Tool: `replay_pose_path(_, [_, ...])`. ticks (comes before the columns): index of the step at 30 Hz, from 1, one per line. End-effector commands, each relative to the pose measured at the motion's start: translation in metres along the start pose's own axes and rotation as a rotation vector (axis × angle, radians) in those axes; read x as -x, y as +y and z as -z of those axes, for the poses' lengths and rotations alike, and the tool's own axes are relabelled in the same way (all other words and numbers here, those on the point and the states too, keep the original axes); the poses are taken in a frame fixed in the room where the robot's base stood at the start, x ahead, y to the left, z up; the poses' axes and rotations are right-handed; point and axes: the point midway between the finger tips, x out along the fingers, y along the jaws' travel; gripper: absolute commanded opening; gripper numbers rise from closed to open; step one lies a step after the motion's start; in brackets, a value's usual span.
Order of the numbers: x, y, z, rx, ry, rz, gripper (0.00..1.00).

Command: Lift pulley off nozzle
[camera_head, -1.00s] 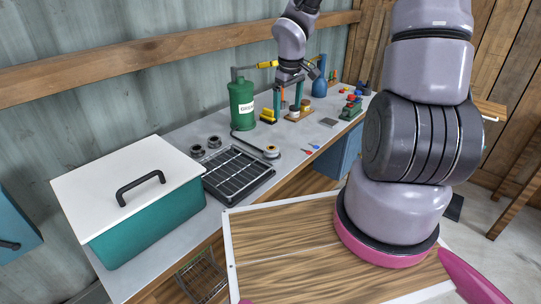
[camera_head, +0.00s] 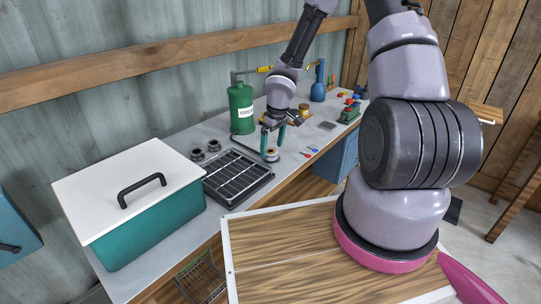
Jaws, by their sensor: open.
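The pulley (camera_head: 271,157) is a small pale round piece with a tan top. It sits near the bench's front edge at the end of the black hose (camera_head: 240,146) that runs from the green canister (camera_head: 241,112). The nozzle under or inside the pulley is too small and hidden to make out. My gripper (camera_head: 272,147) points down with its two teal fingers apart. The fingertips are at or just above the pulley, one on each side in the picture. I cannot tell whether they touch it.
A black grid rack (camera_head: 237,177) lies left of the pulley, with two dark round fittings (camera_head: 205,149) behind it. A teal box with a white lid (camera_head: 130,190) fills the bench's left end. Small red and blue pieces (camera_head: 311,151) lie to the right.

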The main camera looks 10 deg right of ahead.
Motion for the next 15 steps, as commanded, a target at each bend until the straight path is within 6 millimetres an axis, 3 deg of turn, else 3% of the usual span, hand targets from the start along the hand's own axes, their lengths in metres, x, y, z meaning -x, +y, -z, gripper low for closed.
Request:
replay_pose_path(4, [-0.018,-0.001,0.0,0.002,-0.001,0.001,1.0])
replay_pose_path(12, [-0.022,0.0,0.0,-0.001,0.0,-0.001,1.0])
replay_pose_path(13, [-0.022,0.0,0.0,-0.001,0.0,-0.001,0.96])
replay_pose_path(15, [-0.022,0.0,0.0,-0.001,0.0,-0.001,0.69])
